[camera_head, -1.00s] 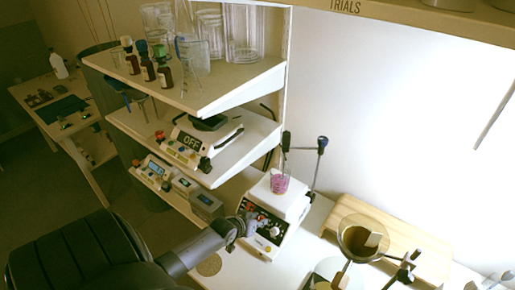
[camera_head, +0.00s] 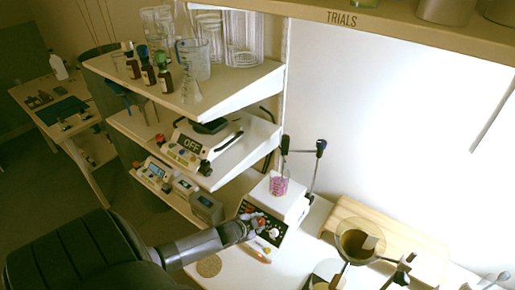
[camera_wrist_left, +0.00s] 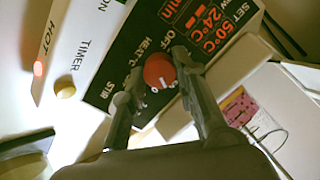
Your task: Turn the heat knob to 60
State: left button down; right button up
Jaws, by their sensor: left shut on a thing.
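The hotplate stirrer (camera_head: 284,205) stands on the white bench, with a glass beaker of pink contents (camera_head: 279,183) on its top. The red heat knob (camera_wrist_left: 158,71) sits on its black panel, beside the word HEAT. The panel's display (camera_wrist_left: 208,32) reads SET 50°C, with 24°C below it. My left gripper (camera_head: 256,223) reaches the panel from the left. In the left wrist view its two fingers (camera_wrist_left: 154,80) are shut on the knob, one on each side. Part of the dial around the knob is hidden. My right gripper is not in view.
A wooden board (camera_head: 410,250) and a glass funnel on a stand (camera_head: 358,241) are to the right. Shelves (camera_head: 205,92) with bottles, glassware and another hotplate rise at left.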

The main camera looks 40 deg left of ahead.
pick_arm(q)
jog(key=m, duration=0.5)
jog(key=shift+s+f+m, duration=0.1)
jog(key=shift+m, duration=0.3)
dwell(0.4)
jog(key=c, duration=1.3)
grip_release()
jog(key=v, duration=1.2)
